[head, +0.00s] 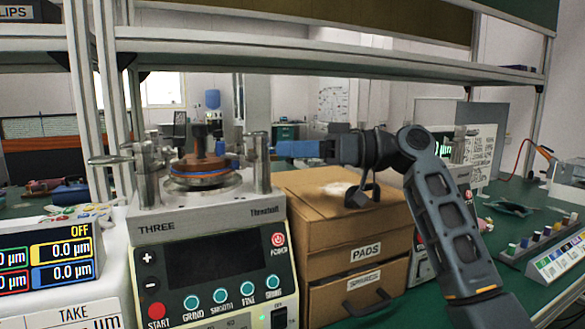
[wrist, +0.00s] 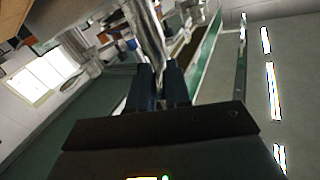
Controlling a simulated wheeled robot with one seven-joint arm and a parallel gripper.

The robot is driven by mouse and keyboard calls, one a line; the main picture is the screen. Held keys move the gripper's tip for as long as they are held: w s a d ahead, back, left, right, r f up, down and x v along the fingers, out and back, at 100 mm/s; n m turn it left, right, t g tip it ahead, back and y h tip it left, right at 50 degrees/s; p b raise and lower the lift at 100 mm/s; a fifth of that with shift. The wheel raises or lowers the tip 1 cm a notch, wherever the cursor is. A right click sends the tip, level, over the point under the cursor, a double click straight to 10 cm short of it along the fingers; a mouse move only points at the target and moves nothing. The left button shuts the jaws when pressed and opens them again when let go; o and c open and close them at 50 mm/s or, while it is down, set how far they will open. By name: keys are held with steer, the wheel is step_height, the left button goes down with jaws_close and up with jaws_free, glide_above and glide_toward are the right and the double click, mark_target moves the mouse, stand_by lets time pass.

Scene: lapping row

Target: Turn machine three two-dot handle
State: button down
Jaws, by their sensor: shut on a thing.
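The machine labelled THREE (head: 155,227) stands at the left middle in the head view, with a dark screen and a round plate (head: 200,178) on top. A metal post stands at each side of the plate. A lever handle (head: 110,159) sticks out left from the left post. My gripper (head: 276,150) reaches in from the right, level, at the right post (head: 261,165). In the wrist view, my gripper (wrist: 159,88) is shut on a shiny metal handle (wrist: 150,38). The head view hides most of this handle. I cannot make out dots on either handle.
Cardboard boxes labelled PADS (head: 365,252) stand right of the machine, under my arm. A panel with coloured readouts (head: 50,262) is at the left. A shelf (head: 330,60) crosses above. The green bench (head: 500,255) holds small parts at the right.

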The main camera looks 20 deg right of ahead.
steer(key=shift+w+d+n+g+y, duration=0.1)
steer(key=shift+w+n+g+y, duration=0.15)
steer(key=shift+n+g+y, duration=0.4)
steer(key=shift+h, duration=0.25)
steer(key=c, duration=1.1)
jaws_free()
steer(key=shift+d, duration=0.1)
steer(key=shift+b+v, duration=0.3)
steer(key=shift+v, duration=3.55)
